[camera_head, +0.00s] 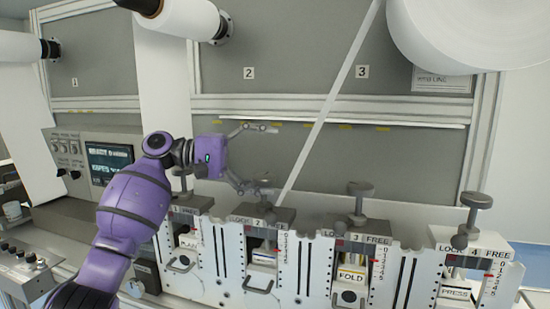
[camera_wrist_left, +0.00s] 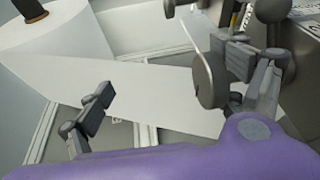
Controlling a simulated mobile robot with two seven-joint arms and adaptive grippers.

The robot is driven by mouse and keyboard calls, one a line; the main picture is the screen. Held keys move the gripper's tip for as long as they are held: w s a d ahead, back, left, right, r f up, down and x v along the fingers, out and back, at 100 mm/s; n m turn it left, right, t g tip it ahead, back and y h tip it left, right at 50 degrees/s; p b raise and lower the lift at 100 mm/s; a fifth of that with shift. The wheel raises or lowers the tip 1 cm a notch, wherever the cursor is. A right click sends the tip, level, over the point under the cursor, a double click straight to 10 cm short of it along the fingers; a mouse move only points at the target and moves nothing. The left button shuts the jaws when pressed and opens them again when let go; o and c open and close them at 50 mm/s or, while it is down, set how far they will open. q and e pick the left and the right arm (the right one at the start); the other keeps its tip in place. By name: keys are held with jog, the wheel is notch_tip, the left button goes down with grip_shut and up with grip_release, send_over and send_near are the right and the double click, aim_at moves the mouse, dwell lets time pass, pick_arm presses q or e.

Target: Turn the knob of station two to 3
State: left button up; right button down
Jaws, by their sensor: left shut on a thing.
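My left gripper (camera_head: 262,158) is at station two (camera_head: 265,220). The station two knob (camera_wrist_left: 207,82) shows in the left wrist view as a grey disc just inside one finger of my left gripper (camera_wrist_left: 165,85). I take the gripper as shut on this knob, with that finger against it. The other finger stands well apart from the disc. In the head view the lower finger covers most of the knob, so its turn angle is hidden. The station has a 0 to 5 type scale, too small to read surely. My right gripper is not in view.
Station three's knob (camera_head: 361,190) and station four's knob (camera_head: 477,203) stand upright to the right. A white web strip (camera_head: 322,110) slants down behind station two. A large white roll (camera_head: 470,35) hangs at top right. A control panel (camera_head: 97,160) is at left.

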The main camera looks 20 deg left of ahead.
aim_at(255, 176)
pick_arm(q)
jog(key=a+r, duration=0.1)
jog(key=s+a+r, duration=0.1)
jog(key=a+r, duration=0.1)
jog(key=shift+s, duration=0.1)
jog(key=shift+c, duration=1.1)
jog(key=shift+v, duration=0.95)
jog(key=shift+s+a+f+p, duration=0.2)
jog(key=shift+s+a+p, duration=0.1)
jog(key=shift+s+a, duration=0.45)
jog(key=c, duration=0.7)
jog(key=shift+a+f, duration=0.6)
jog(key=shift+a, duration=0.25)
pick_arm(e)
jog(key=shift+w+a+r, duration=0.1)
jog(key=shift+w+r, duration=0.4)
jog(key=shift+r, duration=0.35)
